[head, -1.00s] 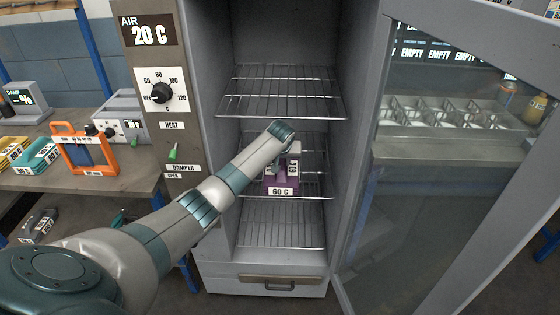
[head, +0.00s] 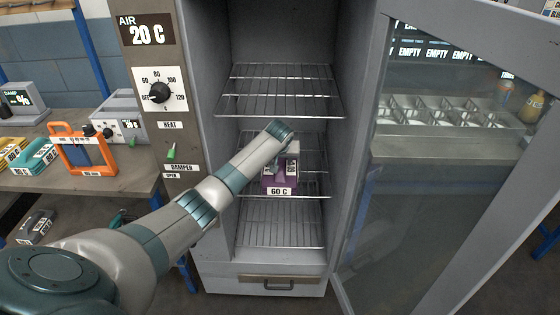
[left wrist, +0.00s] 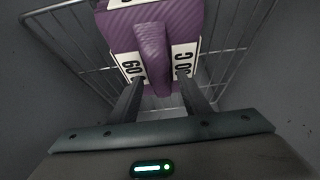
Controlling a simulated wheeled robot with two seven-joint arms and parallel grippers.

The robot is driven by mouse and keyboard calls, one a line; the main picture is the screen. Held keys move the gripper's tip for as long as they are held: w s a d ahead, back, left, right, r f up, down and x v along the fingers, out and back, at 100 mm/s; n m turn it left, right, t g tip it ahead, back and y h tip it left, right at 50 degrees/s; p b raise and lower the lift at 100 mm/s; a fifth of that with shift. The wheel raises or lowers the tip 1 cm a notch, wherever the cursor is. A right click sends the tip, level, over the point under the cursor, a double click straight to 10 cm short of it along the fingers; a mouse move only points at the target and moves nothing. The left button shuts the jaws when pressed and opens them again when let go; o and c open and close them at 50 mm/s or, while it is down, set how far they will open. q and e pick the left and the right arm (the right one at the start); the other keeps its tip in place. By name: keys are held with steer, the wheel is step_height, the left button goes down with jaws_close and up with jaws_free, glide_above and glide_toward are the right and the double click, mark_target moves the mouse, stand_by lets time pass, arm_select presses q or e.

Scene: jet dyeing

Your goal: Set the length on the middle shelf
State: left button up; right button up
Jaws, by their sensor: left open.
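The length is a purple folded bundle (head: 271,182) with white 60 C labels. It rests on the middle wire shelf (head: 313,188) inside the open cabinet. In the left wrist view the purple length (left wrist: 152,45) shows a raised ridge along its middle. My left gripper (left wrist: 160,92) is open, with one finger on each side of that ridge and a gap to it. In the head view my left gripper (head: 281,167) is inside the cabinet at the length, partly hidden by my arm. My right gripper is out of view.
The upper wire shelf (head: 280,92) and lower wire shelf (head: 280,222) look empty. The glass door (head: 440,190) stands open to the right. The control panel (head: 156,65) reads AIR 20 C. A bench (head: 120,180) at left holds an orange-framed device (head: 85,150) and other bundles.

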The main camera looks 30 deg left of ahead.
arm_select(q)
steer(key=shift+r, duration=0.15)
steer(key=shift+s+d+r, duration=0.2)
steer(key=shift+s+r, duration=0.05)
steer(key=shift+r, duration=0.2)
steer(key=b+v, duration=0.1)
steer(key=v, duration=0.3)
steer(key=shift+s+d+r, duration=0.15)
steer(key=shift+s+r, duration=0.05)
steer(key=shift+r, duration=0.1)
steer(key=shift+s+d+r, duration=0.15)
steer(key=shift+s+r, duration=0.15)
steer(key=shift+r, duration=0.3)
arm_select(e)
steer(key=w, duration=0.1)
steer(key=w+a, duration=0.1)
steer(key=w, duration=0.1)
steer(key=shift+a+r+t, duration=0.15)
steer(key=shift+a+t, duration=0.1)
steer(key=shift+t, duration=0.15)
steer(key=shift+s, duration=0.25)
